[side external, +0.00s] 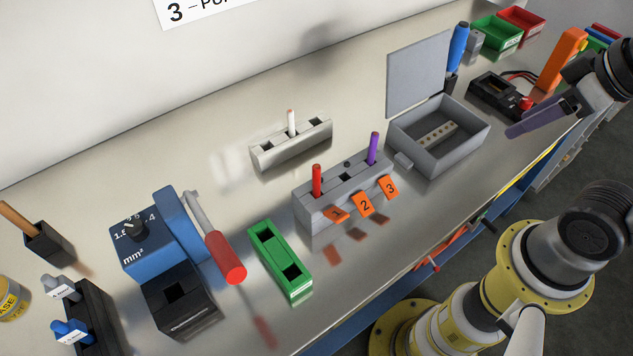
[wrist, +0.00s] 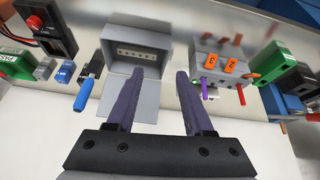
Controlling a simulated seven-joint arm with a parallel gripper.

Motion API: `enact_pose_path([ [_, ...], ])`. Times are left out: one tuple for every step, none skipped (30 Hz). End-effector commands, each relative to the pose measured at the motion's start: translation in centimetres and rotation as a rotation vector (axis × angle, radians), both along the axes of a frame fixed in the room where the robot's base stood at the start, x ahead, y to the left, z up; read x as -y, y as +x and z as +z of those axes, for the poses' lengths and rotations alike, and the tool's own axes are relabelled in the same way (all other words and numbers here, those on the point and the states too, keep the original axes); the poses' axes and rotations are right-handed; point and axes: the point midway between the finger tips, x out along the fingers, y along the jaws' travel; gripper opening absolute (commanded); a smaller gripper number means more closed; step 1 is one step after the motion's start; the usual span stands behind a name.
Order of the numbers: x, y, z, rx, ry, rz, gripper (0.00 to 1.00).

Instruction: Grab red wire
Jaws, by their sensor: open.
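The red wire (side external: 317,181) stands upright in the left slot of the grey dispenser (side external: 330,190), which carries orange tabs numbered 1, 2 and 3. It also shows in the wrist view (wrist: 241,95), to the right of a purple wire (wrist: 204,88). The purple wire (side external: 373,148) stands in the dispenser's right slot. My gripper (side external: 511,132) is at the right edge of the side view, apart from the dispenser. In the wrist view my gripper (wrist: 160,74) has its two purple fingers spread, with nothing held between them.
An open grey box (side external: 480,138) with a raised lid stands between my gripper and the dispenser. A grey holder (side external: 300,146) with a white wire is behind the dispenser. A green holder (side external: 268,247) and a blue red-handled device (side external: 147,240) stand left. Bare bench lies in front.

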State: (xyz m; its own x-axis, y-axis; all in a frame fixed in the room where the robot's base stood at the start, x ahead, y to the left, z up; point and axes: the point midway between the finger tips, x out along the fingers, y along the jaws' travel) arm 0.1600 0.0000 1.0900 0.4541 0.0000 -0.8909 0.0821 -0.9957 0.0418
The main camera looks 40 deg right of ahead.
Motion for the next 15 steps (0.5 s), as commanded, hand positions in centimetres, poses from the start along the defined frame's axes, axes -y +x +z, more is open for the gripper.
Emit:
enact_pose_path([
  [0.0,0.0,0.5,-0.001,-0.025,0.048,0.52],
  [0.0,0.1,1.1,0.001,-0.043,0.085,0.52],
  [0.0,0.4,2.0,0.003,-0.07,0.137,0.52],
  [0.0,0.7,2.7,-0.002,-0.092,0.182,0.52],
  [-0.2,1.2,3.4,-0.009,-0.113,0.233,0.52],
  [-0.4,1.9,4.4,-0.02,-0.141,0.308,0.52],
  [-0.7,2.5,5.1,-0.03,-0.159,0.362,0.52],
  [-1.0,3.1,5.7,-0.04,-0.179,0.42,0.52],
  [-1.5,3.9,6.5,-0.053,-0.202,0.496,0.52],
  [-1.9,4.7,7.1,-0.065,-0.22,0.558,0.52],
  [-2.4,5.4,7.7,-0.077,-0.236,0.62,0.52],
  [-3.2,6.5,8.4,-0.092,-0.259,0.708,0.52],
  [-3.9,7.4,8.9,-0.103,-0.276,0.776,0.52],
  [-4.7,8.3,9.3,-0.117,-0.29,0.844,0.52],
  [-5.9,9.5,9.7,-0.134,-0.309,0.936,0.52],
])
